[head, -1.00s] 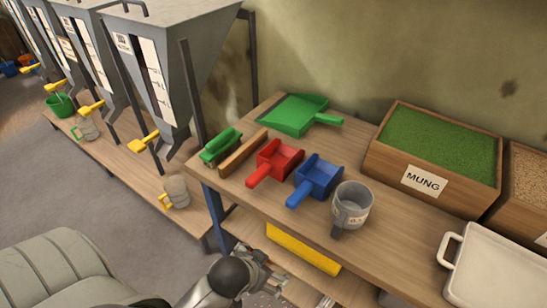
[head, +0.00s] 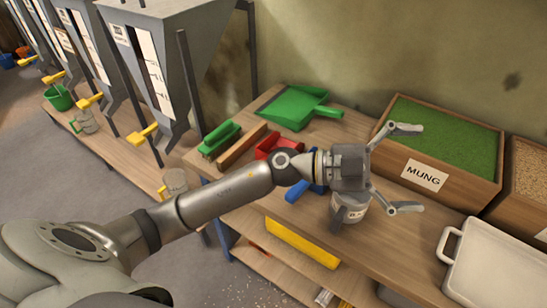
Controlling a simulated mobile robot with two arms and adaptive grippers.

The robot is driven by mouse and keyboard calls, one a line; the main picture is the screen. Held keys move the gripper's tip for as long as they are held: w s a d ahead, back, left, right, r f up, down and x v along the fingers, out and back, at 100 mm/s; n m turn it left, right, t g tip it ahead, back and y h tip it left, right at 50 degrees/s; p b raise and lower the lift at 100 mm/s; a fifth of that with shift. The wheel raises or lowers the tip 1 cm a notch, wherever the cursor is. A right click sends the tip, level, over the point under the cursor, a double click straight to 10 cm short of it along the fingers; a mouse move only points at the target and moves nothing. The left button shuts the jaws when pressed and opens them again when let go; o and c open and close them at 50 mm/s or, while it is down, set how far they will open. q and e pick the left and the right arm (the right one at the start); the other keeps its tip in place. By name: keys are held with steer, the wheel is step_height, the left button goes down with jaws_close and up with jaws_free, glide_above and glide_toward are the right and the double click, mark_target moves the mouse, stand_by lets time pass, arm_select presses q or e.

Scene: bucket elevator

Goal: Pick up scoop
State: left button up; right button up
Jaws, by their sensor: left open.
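A red scoop (head: 277,143) and a blue scoop (head: 292,194) lie on the wooden table. My left arm and hand hide much of both. A larger green dustpan-shaped scoop (head: 293,108) lies fully in view at the back of the table. My left gripper (head: 408,168) is open and empty, its fingers spread to the right. It is above the table, in front of the mung crate in the picture, right of the scoops. A grey measuring cup (head: 351,212) shows just below the hand, partly hidden. My right gripper is not in view.
A wooden crate labelled MUNG (head: 432,142) stands at the back right, beside another grain crate (head: 526,181). A white tray (head: 495,269) is at the front right. A green brush (head: 220,138) lies at the table's left end. Grey hoppers (head: 165,65) stand at the left.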

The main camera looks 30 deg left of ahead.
arm_select(q)
steer(key=a+f+m+g+y, duration=0.3)
steer(key=a+f+g+y, duration=0.3)
steer(key=f+y, duration=0.45)
steer(key=w+a+n+y, duration=0.1)
steer(key=a+n+y, duration=0.1)
steer(key=a, duration=0.7)
steer(key=w+a+f+n+y, duration=0.1)
steer(key=a+n+y, duration=0.1)
steer(key=a+y, duration=0.3)
steer(key=w+a+n+y, duration=0.1)
steer(key=a+n+y, duration=0.1)
steer(key=a, duration=1)
steer(key=shift+w+a+f+n+y, duration=0.3)
steer(key=shift+w+a+n+y, duration=0.1)
steer(key=shift+y, duration=0.25)
steer(key=f, duration=0.4)
steer(key=shift+a+f+p, duration=0.3)
steer(key=shift+a, duration=0.05)
steer(key=shift+a+f+p, duration=0.2)
steer(key=shift+f+p, duration=0.2)
steer(key=shift+f, duration=1.1)
steer(key=shift+a+f+p, duration=0.2)
steer(key=shift+f+p, duration=0.15)
steer(key=shift+f, duration=1.1)
steer(key=c, duration=0.9)
steer(key=shift+o, duration=0.2)
